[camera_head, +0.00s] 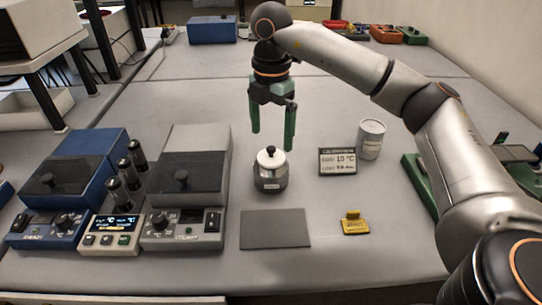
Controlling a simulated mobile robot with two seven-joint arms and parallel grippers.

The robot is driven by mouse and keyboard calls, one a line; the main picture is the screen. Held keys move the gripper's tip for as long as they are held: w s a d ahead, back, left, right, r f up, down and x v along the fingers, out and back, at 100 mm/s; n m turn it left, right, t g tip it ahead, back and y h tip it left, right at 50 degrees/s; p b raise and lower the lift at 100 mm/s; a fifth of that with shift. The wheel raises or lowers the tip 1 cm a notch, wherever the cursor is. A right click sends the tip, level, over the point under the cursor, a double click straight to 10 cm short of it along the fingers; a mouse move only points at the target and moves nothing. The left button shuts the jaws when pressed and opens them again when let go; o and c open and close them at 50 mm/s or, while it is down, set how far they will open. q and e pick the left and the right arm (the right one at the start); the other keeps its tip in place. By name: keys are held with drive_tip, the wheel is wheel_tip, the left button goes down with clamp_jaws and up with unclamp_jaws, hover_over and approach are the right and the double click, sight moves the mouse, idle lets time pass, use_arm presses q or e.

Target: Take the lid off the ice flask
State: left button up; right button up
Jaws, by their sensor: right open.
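The ice flask (270,180) stands upright on the bench near the middle of the head view. It has a dark grey body. Its pale lid (271,160), with a black knob on top, sits on the flask. My right gripper (273,140) has two green fingers pointing down, spread apart and empty. It is above and slightly behind the flask, with the fingertips close to the height of the knob in the picture. I cannot tell the exact gap in depth. My left gripper does not show.
A flat grey mat (275,229) lies in front of the flask. A grey device (187,185) and a blue device (75,185) stand left. Bench behind is mostly clear.

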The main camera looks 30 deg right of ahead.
sight(271, 147)
wheel_tip(271, 147, down, 5)
drive_tip(key=shift+r, duration=0.1)
drive_tip(key=c, duration=1.2)
